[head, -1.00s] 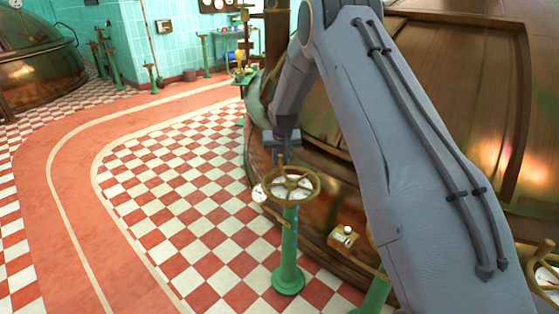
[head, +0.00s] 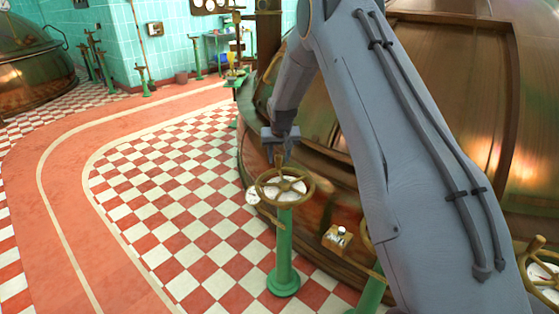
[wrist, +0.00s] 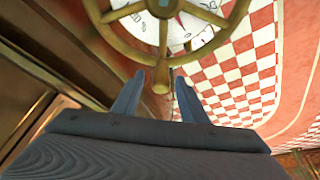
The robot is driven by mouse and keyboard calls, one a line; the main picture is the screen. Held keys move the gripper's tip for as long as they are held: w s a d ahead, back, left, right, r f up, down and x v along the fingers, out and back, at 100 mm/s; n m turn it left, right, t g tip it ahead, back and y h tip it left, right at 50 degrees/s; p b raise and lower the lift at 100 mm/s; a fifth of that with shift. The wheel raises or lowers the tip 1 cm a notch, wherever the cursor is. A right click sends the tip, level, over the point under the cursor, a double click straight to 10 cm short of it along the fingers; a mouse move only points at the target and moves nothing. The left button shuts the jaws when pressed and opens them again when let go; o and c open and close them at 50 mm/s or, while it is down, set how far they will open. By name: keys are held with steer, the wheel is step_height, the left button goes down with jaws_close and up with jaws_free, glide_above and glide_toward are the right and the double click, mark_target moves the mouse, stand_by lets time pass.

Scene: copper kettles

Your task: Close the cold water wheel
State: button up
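A brass handwheel (head: 285,196) sits on a green post (head: 286,250) beside the large copper kettle. A white dial shows beneath its spokes; no label that I can read names it as cold water. In the wrist view the wheel (wrist: 118,14) fills the top, with an upright handle knob (wrist: 161,77) on its near rim. My gripper (wrist: 159,79) is open, its two fingers apart on either side of the knob, with no clear contact. In the head view my gripper (head: 279,152) is at the wheel's far rim, its fingers partly hidden.
A second wheel with a dial (head: 541,278) stands at the lower right. A small brass box (head: 337,239) is by the kettle (head: 330,205). My arm covers part of another green post (head: 371,292). The checkered floor (head: 180,205) to the left is clear.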

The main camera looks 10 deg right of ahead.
steer(key=v, duration=0.5)
steer(key=shift+s+r, duration=0.15)
steer(key=shift+r, duration=0.15)
steer(key=s+a+r+g+p, duration=0.1)
steer(key=s+r+p, duration=0.3)
steer(key=s, duration=1.9)
steer(key=s+a+r+n+g+p, duration=0.1)
steer(key=s+r+g+p, duration=0.2)
steer(key=s+r, duration=0.6)
steer(key=s+p, duration=0.1)
steer(key=s, duration=1.3)
steer(key=shift+s+y, duration=0.3)
steer(key=shift+s, duration=0.1)
steer(key=shift+d+r, duration=0.1)
steer(key=shift+c, duration=1)
steer(key=shift+d, duration=0.1)
